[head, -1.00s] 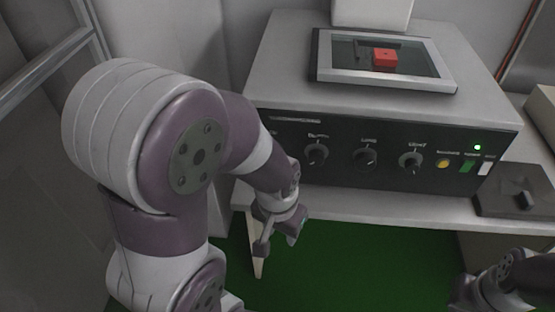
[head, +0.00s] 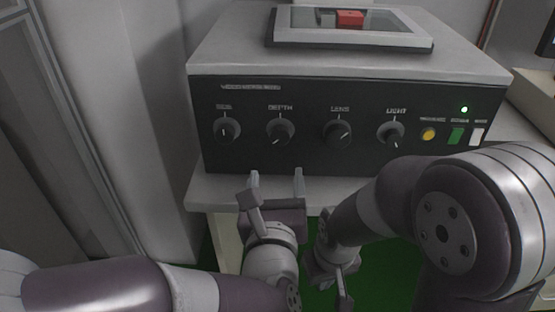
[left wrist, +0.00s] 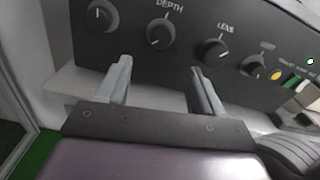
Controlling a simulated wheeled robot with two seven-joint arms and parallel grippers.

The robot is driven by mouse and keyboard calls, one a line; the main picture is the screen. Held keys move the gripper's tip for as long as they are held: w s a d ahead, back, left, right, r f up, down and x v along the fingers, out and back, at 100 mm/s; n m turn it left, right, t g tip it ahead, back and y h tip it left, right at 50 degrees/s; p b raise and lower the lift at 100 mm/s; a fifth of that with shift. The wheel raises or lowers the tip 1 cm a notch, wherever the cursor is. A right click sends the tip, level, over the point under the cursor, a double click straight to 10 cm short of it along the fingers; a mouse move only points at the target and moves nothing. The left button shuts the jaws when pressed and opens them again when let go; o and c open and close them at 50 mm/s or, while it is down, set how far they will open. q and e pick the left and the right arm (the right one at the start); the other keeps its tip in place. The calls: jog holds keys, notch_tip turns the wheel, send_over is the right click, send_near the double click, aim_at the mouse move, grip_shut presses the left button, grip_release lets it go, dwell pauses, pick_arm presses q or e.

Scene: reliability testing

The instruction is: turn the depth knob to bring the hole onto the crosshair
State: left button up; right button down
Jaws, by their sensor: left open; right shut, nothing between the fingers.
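The depth knob (head: 280,132) is a round dark knob with a white pointer line, second from the left on the black front panel. It also shows in the left wrist view (left wrist: 160,33), above and between the fingers, under the label DEPTH. My left gripper (head: 277,182) is open and empty, its fingers pointing at the panel just below the depth knob and apart from it. It shows in the left wrist view too (left wrist: 160,78). My right gripper (head: 337,285) is low, right of the left one, shut and empty. A red block (head: 350,19) shows in the top window; the hole and crosshair cannot be made out.
Other knobs flank it: one at the left (head: 227,130), the lens knob (head: 337,134) and the light knob (head: 390,135). A yellow button (head: 428,134) and a green switch (head: 456,136) sit further right. A pale bench top (head: 345,190) lies under the machine.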

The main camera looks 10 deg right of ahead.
aim_at(279, 137)
pick_arm(q)
jog(key=shift+n, duration=0.4)
jog(key=x, duration=1.2)
jog(key=shift+w+r, duration=0.2)
jog(key=c, duration=1.1)
jog(key=shift+o, duration=0.2)
